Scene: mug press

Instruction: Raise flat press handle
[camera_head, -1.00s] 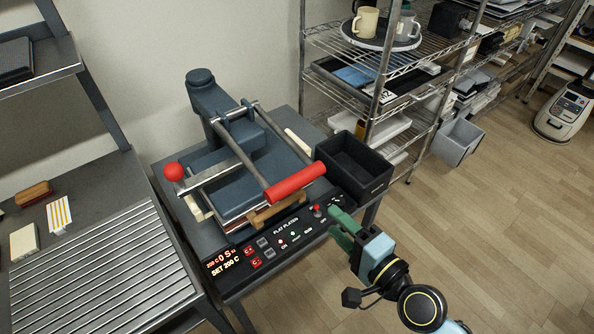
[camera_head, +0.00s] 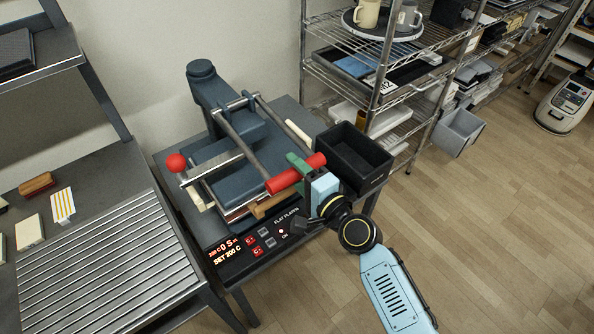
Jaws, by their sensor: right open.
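The flat press (camera_head: 226,160) stands on a dark table, with a dark blue body and a metal handle frame. Its red handle grip (camera_head: 285,181) lies low at the front of the press, above the control panel. My right gripper (camera_head: 299,167) is open at the right part of the red grip. Its green fingers are at the grip, one showing beyond it; part of the grip is hidden by the gripper. I cannot tell whether the fingers touch it. A red ball knob (camera_head: 176,162) is on the press's left side. My left gripper is not in view.
A black bin (camera_head: 354,160) stands right of the press, close to my right gripper. The control panel (camera_head: 252,247) is below the handle. A wire shelf (camera_head: 385,90) stands behind. A ribbed table (camera_head: 100,265) is at the left. Open floor is at the right.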

